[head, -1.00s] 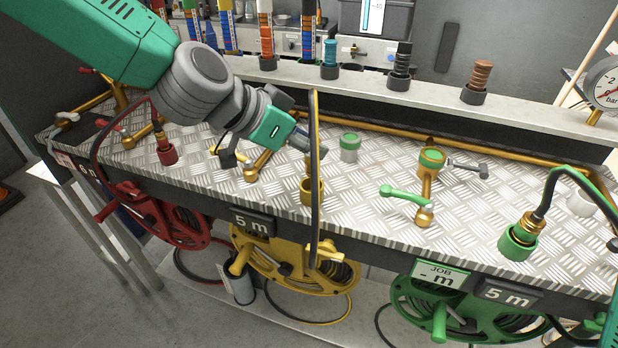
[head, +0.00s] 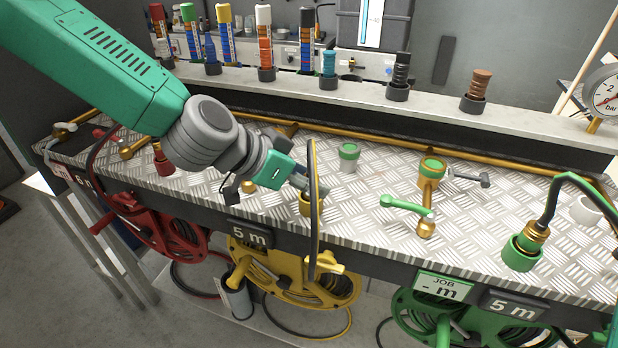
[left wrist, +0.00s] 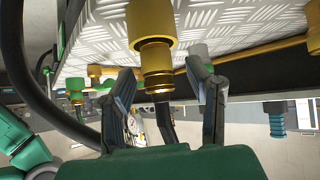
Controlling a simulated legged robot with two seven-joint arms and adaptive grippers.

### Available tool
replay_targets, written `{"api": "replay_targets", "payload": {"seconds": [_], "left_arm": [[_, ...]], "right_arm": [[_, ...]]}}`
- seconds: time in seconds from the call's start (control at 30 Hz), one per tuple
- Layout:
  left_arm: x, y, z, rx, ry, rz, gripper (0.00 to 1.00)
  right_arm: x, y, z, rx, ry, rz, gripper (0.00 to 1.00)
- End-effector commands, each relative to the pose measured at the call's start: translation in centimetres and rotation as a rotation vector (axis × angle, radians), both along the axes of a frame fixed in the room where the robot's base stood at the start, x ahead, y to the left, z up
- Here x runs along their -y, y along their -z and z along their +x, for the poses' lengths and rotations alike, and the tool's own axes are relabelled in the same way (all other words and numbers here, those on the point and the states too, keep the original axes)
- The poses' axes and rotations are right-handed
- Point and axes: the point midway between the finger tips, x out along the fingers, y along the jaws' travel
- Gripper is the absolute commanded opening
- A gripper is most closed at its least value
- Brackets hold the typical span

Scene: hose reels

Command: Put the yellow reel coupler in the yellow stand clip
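The yellow stand clip (head: 311,207) is a yellow cup at the bench's front edge; it also shows at the top of the left wrist view (left wrist: 151,22). The brass yellow reel coupler (left wrist: 157,62) stands in line with the clip's mouth, its end appearing inside the cup. How deep it sits is hidden. Its black hose with a yellow stripe (head: 313,225) arcs over and down to the yellow reel (head: 290,280). My left gripper (left wrist: 160,72) is open around the coupler, a finger on each side with visible gaps. My right gripper is not in view.
A green clip (head: 520,252) holding a coupler and hose is at the right. A green-topped post (head: 348,158), a brass valve with green handle (head: 425,226) and brass pipes stand on the bench. Red parts (head: 161,158) lie behind my left arm.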

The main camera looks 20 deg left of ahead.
Motion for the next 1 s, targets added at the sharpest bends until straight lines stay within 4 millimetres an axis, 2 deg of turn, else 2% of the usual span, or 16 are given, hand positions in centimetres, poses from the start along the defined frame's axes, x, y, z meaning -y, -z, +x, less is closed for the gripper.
{"api": "replay_targets", "payload": {"seconds": [0.17,0.33,0.7,1.0], "left_arm": [[0.0,0.0,0.0,0.0,0.0,0.0,0.45],[-0.5,-1.0,-0.4,0.003,0.0,0.0,0.45],[-4.2,-6.0,-4.5,0.005,0.0,0.0,0.45],[-5.9,-8.1,-6.4,0.002,0.0,0.0,0.45]], "right_arm": [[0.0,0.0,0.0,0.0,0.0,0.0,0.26],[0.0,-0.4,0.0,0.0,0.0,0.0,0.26],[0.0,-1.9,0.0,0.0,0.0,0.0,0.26],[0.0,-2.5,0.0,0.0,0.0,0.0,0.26]]}}
